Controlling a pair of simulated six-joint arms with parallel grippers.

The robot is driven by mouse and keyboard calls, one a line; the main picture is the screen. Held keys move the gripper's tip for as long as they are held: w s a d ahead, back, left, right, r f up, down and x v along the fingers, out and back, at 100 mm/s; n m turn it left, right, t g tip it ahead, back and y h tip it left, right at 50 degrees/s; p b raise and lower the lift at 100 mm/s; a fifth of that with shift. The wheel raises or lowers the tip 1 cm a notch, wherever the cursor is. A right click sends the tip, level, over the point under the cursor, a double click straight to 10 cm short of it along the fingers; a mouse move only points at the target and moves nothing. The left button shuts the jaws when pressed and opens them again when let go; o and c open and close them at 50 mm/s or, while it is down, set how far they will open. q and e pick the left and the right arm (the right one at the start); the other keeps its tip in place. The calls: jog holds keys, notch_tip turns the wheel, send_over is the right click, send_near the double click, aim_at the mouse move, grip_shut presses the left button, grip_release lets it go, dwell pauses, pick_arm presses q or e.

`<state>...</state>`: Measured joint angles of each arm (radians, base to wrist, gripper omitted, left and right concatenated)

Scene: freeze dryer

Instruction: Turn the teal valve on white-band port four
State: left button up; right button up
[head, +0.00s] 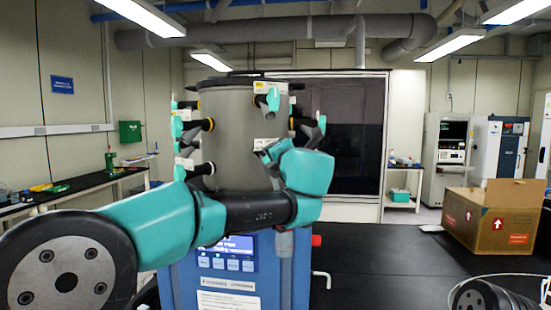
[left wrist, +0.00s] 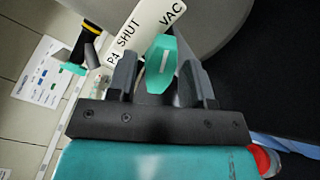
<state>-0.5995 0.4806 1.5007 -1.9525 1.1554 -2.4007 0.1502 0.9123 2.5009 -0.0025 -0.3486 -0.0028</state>
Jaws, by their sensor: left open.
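The teal valve (left wrist: 162,62) sits in front of a white label plate (left wrist: 140,32) reading P4, SHUT and VAC in the left wrist view. A pale line runs along its handle. My left gripper (left wrist: 163,78) is open, with one finger on each side of the handle; whether either finger touches it I cannot tell. In the head view my left gripper (head: 268,152) is at the front of the grey drum (head: 232,130), and my own arm hides this valve. A white plate (head: 265,143) shows just above the gripper. My right gripper is out of view.
Other black ports with teal valves stick out of the drum, including one (head: 272,99) above my gripper with a yellow tag and several on the left side (head: 178,128). The blue dryer body (head: 290,270) stands below. A cardboard box (head: 490,220) is at the right.

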pick_arm(q)
grip_shut()
dwell(0.4)
